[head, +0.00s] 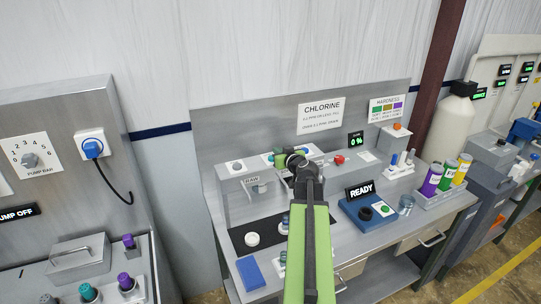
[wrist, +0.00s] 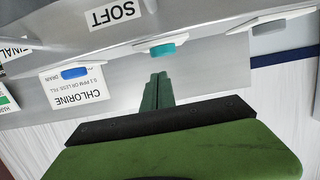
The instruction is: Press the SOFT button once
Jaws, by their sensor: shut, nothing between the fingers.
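The SOFT label (wrist: 113,13) is on the front of the grey dispenser bench unit; it appears upside down in the wrist view. A teal button (wrist: 162,50) on a white base sits nearest to this label, and a teal button also shows in the head view (head: 268,156). My gripper (wrist: 158,76) is shut and empty, its green fingertips appearing close to the teal button. Whether they touch it I cannot tell. In the head view my gripper (head: 281,159) is over the top of the unit, and my arm hides the unit's middle front.
A grey button (wrist: 268,29) and a blue button (wrist: 75,72) flank the teal one. The RAW label (head: 252,181) marks the unit's left. A CHLORINE sign (head: 321,115) hangs behind. A blue READY device (head: 368,212) and several bottles stand to the right.

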